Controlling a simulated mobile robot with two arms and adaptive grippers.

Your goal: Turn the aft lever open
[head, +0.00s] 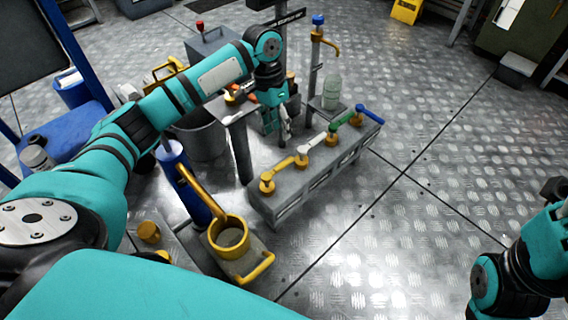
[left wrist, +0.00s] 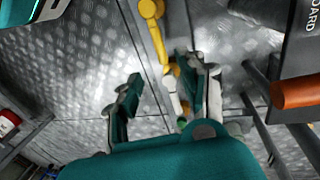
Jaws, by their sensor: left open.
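A grey block (head: 300,198) on the floor carries a row of levers: a yellow lever (head: 276,172), a white lever (head: 311,147), a green lever (head: 343,119) and a blue lever (head: 370,113). I cannot tell from any marking which is the aft one. My left gripper (head: 283,137) is open and points down just behind the row, near the white lever. In the left wrist view its spread fingers (left wrist: 163,95) frame the floor, with the yellow lever (left wrist: 156,32) and white lever (left wrist: 173,96) near one finger. My right gripper is not clearly visible.
A small table (head: 238,113) with items stands behind the block at left. A post with a blue-topped yellow tap (head: 318,40) and a bottle (head: 332,92) stand behind. Floor right of the block is clear.

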